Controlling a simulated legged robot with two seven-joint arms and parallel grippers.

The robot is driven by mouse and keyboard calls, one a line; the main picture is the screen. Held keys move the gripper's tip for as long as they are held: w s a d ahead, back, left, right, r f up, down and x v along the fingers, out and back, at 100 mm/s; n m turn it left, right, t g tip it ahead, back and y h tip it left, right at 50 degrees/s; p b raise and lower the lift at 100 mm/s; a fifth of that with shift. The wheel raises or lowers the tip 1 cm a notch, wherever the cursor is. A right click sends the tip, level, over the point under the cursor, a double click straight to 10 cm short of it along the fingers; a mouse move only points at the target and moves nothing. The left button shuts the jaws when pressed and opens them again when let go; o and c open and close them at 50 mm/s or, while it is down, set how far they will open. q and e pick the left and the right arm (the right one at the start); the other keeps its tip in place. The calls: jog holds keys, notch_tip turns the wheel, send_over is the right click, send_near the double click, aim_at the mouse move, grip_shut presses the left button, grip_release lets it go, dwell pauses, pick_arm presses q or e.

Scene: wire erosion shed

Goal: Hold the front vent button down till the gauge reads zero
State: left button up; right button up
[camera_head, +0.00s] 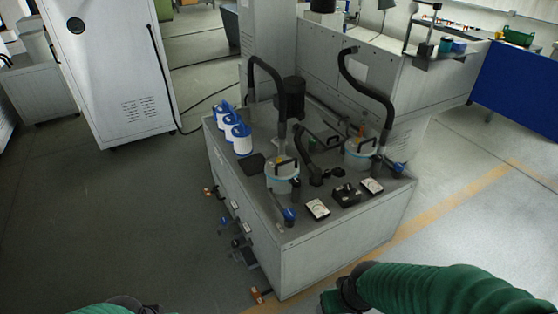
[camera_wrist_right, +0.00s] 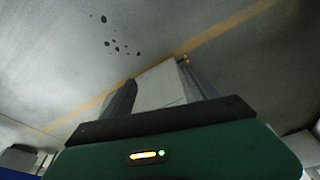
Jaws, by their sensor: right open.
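A grey bench unit (camera_head: 330,252) stands in the middle of the head view. Two white-faced gauges lie on its top, a front gauge (camera_head: 317,209) and a rear gauge (camera_head: 372,186). A black control box (camera_head: 347,195) sits between them; which part is the front vent button is too small to tell, and so are the needle readings. My right gripper (camera_wrist_right: 158,72) is open and empty in the right wrist view, with a pale box-like shape beyond its fingers. In the head view my right arm is low, in front of the unit. My left gripper is out of sight below the frame.
Two lidded pots (camera_head: 282,178) with black hoses and blue-and-white spools (camera_head: 237,134) stand on the unit. Knobs and a pedal-like part (camera_head: 245,256) stick out of its left side. A white cabinet (camera_head: 112,75) stands behind left. Floor is clear left and right.

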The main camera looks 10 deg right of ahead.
grip_shut()
dwell(1.5)
